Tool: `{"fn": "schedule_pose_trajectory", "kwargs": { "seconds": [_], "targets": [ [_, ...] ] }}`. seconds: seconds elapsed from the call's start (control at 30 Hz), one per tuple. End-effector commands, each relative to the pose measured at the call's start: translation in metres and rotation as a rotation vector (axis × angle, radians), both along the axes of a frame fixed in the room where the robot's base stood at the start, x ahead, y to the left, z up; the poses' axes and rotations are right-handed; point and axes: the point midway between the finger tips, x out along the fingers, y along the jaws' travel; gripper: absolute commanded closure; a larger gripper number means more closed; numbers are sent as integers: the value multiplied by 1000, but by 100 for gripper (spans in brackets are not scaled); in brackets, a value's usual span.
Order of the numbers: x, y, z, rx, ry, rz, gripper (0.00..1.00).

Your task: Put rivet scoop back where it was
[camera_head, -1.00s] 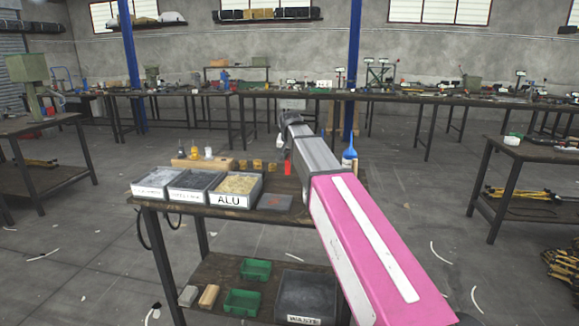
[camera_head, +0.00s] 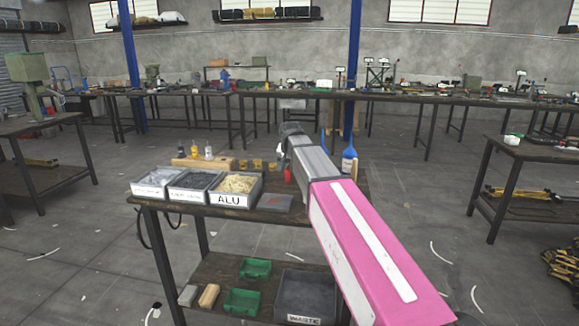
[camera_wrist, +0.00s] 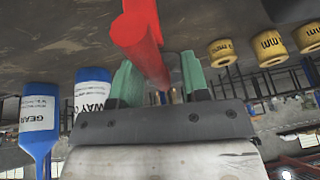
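My gripper (camera_wrist: 158,78) has two green fingers in the wrist view. They stand apart, with a red rod-like thing (camera_wrist: 143,45) between and beyond them. Gaps seem to show on both sides of the red rod. I take it for the rivet scoop's handle, but the rest of its shape is hidden. In the head view a small red part (camera_head: 288,176) shows above the work table (camera_head: 230,212), just left of my pink and grey arm. My fingers are hard to make out there. Three bins stand to the left, the nearest labelled ALU (camera_head: 229,200) and filled with pale rivets.
A flat grey tray (camera_head: 275,202) lies beside the bins. A wooden block with small bottles (camera_head: 203,162) stands behind them. A blue bottle (camera_head: 349,158) is right of my arm. Yellow labelled cylinders (camera_wrist: 270,46) and blue-capped bottles (camera_wrist: 40,118) flank my gripper in the wrist view.

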Motion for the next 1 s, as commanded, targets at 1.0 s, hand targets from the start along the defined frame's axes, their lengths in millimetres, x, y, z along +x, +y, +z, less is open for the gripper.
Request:
{"fn": "schedule_pose_trajectory", "kwargs": {
  "seconds": [1.0],
  "targets": [
    [-46, 0, 109, 0, 0, 0, 58]
  ]
}}
